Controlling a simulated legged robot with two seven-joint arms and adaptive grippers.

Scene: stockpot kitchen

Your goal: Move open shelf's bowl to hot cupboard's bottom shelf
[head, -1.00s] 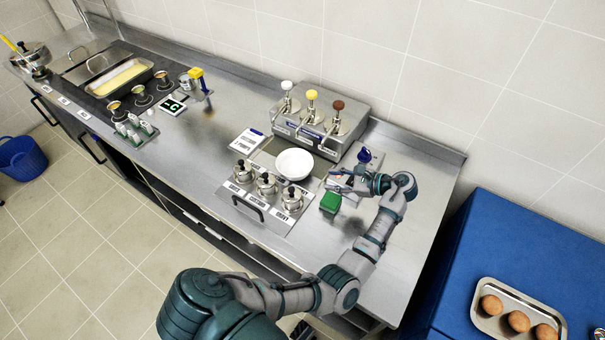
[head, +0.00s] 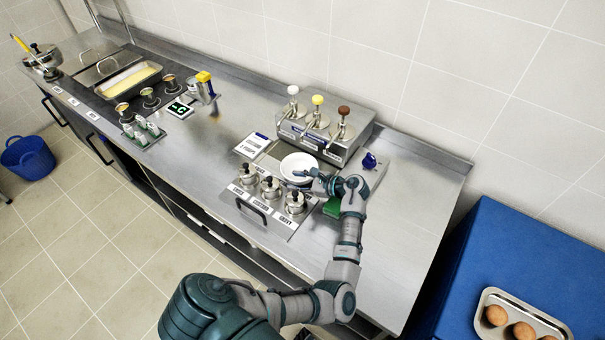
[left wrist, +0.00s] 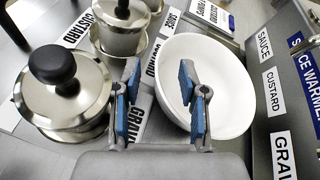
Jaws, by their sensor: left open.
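A white round bowl (head: 298,164) sits upright in the steel counter area between the lidded pots and the pump dispensers. It also shows large in the left wrist view (left wrist: 222,85). My left gripper (head: 308,179) is open at the bowl's near right side. In the left wrist view my gripper's blue-padded fingers (left wrist: 160,98) are spread; the right finger overlaps the bowl's near rim in the picture, and the left finger is outside the bowl. I cannot tell whether they touch it. My right gripper is out of view. The cupboard interior under the counter (head: 400,232) cannot be made out.
Several lidded pots (head: 270,188) stand left of the bowl; one is close beside my left finger (left wrist: 62,100). A pump dispenser unit (head: 325,135) stands behind. A green block (head: 333,207) is partly hidden by my arm.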

